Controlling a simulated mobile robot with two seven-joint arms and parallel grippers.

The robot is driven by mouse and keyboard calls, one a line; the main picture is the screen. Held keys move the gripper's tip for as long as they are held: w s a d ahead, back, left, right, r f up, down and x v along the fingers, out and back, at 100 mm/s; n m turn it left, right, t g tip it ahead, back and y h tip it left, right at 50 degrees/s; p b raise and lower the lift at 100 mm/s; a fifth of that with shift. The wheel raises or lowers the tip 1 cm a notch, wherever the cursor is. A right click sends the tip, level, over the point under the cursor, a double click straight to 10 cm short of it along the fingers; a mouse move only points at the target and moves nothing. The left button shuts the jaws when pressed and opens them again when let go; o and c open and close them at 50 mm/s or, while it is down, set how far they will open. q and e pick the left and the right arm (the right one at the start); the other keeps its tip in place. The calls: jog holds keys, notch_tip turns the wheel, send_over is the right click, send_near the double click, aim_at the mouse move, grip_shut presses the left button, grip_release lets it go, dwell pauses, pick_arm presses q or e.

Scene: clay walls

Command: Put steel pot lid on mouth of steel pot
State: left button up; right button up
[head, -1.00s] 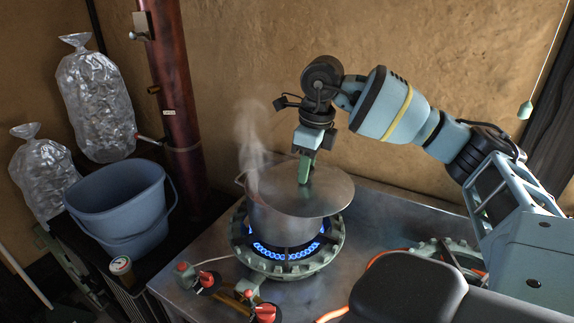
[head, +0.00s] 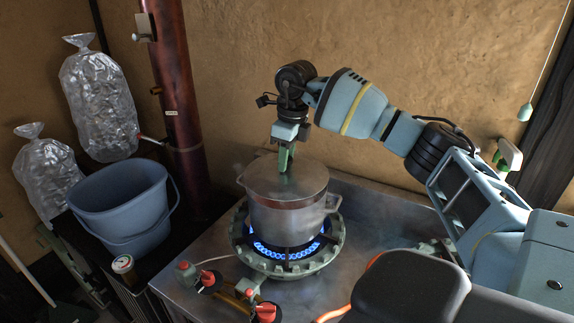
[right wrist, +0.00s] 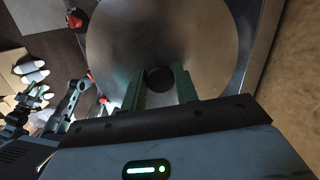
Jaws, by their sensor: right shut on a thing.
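The steel pot (head: 285,220) stands on a lit gas burner with blue flames. The steel pot lid (head: 305,178) lies level over the pot's mouth and appears to rest on the rim. My right gripper (head: 288,166) points down from above and is shut on the lid's dark knob. In the right wrist view the green fingers flank the round knob (right wrist: 159,79), and the lid (right wrist: 175,35) fills the upper middle. The lid hides the pot's inside.
The burner ring (head: 250,262) sits on a steel counter (head: 215,258). Red-knobbed gas valves (head: 207,278) and an orange hose (head: 333,314) are in front. A blue bucket (head: 122,210) stands at left, with a small jar (head: 123,265) beside it. A dark red pipe (head: 180,100) rises behind.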

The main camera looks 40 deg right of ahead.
aim_at(292, 159)
jog(key=shift+f, duration=1.2)
jog(key=shift+f, duration=0.1)
jog(key=o, duration=1.1)
jog(key=shift+s, duration=0.1)
jog(key=r, duration=0.8)
jog(key=s+r, duration=0.1)
jog(key=r, duration=0.3)
jog(key=shift+s+d, duration=0.1)
jog(key=shift+d, duration=0.2)
